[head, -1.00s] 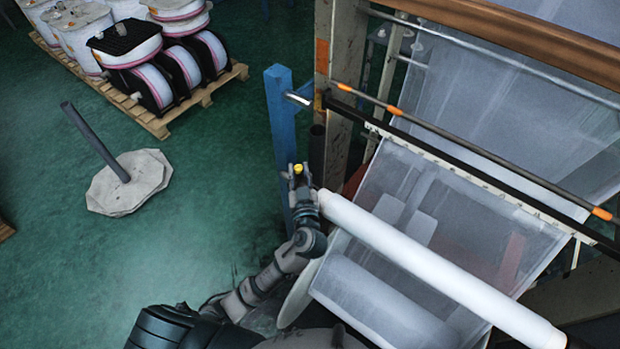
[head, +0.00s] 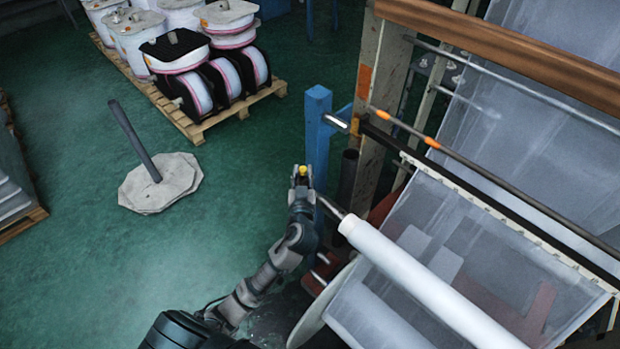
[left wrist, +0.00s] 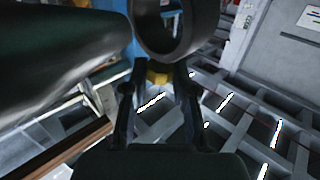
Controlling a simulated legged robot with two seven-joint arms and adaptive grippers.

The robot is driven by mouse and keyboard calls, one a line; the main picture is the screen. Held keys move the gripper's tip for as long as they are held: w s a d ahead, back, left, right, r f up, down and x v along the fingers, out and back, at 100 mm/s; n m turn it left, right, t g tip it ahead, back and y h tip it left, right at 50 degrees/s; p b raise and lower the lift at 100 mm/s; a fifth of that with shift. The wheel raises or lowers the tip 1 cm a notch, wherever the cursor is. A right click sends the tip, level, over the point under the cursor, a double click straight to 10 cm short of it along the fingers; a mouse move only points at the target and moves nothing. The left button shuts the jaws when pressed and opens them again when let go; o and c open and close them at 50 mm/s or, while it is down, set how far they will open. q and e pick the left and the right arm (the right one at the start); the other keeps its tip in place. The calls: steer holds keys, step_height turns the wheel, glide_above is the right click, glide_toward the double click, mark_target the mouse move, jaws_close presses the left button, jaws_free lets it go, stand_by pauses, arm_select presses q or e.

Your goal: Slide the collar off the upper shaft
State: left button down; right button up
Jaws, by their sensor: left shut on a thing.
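My left gripper (head: 302,182) is shut on a small yellow piece (head: 302,170), which also shows between the fingertips in the left wrist view (left wrist: 157,77). A dark round collar (left wrist: 204,30) sits just beyond the yellow piece and appears joined to it. Its hole is partly visible, with no shaft seen through it. In the head view the collar cannot be made out clearly. The upper shaft (head: 331,207) sticks out bare from the white roll (head: 420,285). The gripper is left of the shaft's end, apart from it. My right gripper is not in view.
A blue post (head: 317,140) stands just behind the gripper, beside the machine frame (head: 378,90). A large pale disc (head: 318,310) is below the roll. A grey pole on a pale base (head: 160,185) and a loaded pallet (head: 235,105) stand left. Green floor between is clear.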

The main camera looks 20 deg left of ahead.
arm_select(q)
steer(key=shift+a, duration=0.25)
steer(key=shift+s, duration=0.3)
steer(key=s+a, duration=0.5)
steer(key=s, duration=0.5)
steer(key=shift+a, duration=0.35)
